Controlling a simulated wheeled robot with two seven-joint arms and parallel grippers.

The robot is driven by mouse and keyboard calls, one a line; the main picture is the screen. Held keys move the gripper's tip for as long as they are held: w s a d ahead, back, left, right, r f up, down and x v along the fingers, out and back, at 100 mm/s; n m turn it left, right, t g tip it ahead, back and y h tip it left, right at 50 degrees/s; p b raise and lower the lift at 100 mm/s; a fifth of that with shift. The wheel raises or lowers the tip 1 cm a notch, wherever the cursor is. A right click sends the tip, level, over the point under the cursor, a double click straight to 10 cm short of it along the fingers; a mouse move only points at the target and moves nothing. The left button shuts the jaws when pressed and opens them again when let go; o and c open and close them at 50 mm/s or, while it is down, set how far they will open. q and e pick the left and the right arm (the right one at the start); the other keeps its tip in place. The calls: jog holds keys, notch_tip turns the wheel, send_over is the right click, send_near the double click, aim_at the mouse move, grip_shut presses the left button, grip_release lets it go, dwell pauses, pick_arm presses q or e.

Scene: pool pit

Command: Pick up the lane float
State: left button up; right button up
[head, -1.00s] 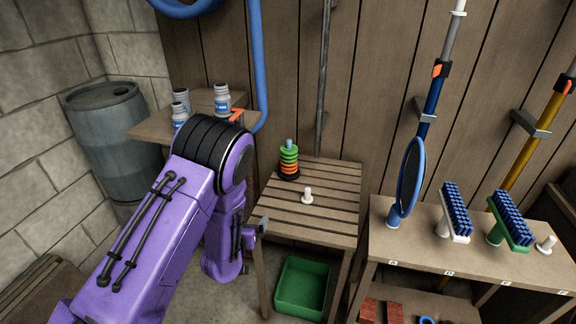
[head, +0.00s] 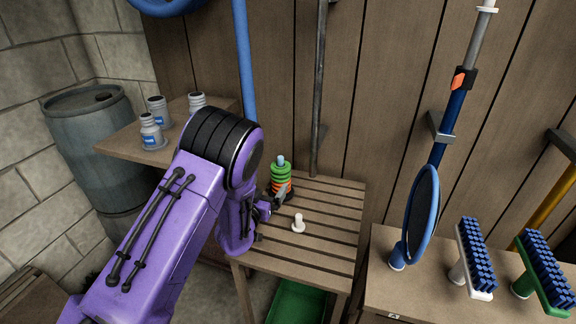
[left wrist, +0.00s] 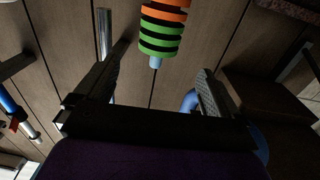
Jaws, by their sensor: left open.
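The lane float, a stack of green and orange rings on a pale blue core (head: 281,173), stands upright at the back left of the slatted wooden table (head: 325,237). In the left wrist view the float (left wrist: 160,28) appears upside down, ahead of my open jaws and roughly between their lines. My left gripper (head: 279,199) is open and empty, at the near side of the float and partly covering its lower rings in the head view. It also shows in the left wrist view (left wrist: 153,82). I cannot tell whether a finger touches the float. My right gripper is not in view.
A white peg (head: 298,223) stands on the table just in front of the float. A green bin (head: 295,302) sits below. Brushes (head: 475,258) and a blue-rimmed paddle (head: 423,215) stand on the right bench.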

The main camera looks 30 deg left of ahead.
aim_at(278, 171)
pick_arm(q)
jog(key=w, duration=0.3)
jog(key=w+a+p, duration=0.1)
jog(key=w, duration=0.3)
jog(key=w+a+p, duration=0.1)
jog(key=w, duration=0.2)
jog(key=shift+w, duration=0.3)
jog(key=c, duration=1.2)
jog(key=shift+o, duration=0.2)
notch_tip(278, 171, up, 10)
jog(key=shift+r+b, duration=0.1)
jog(key=shift+b, duration=0.2)
jog(key=shift+r+p, duration=0.45)
jog(key=shift+p, duration=0.05)
jog(key=shift+s, duration=0.1)
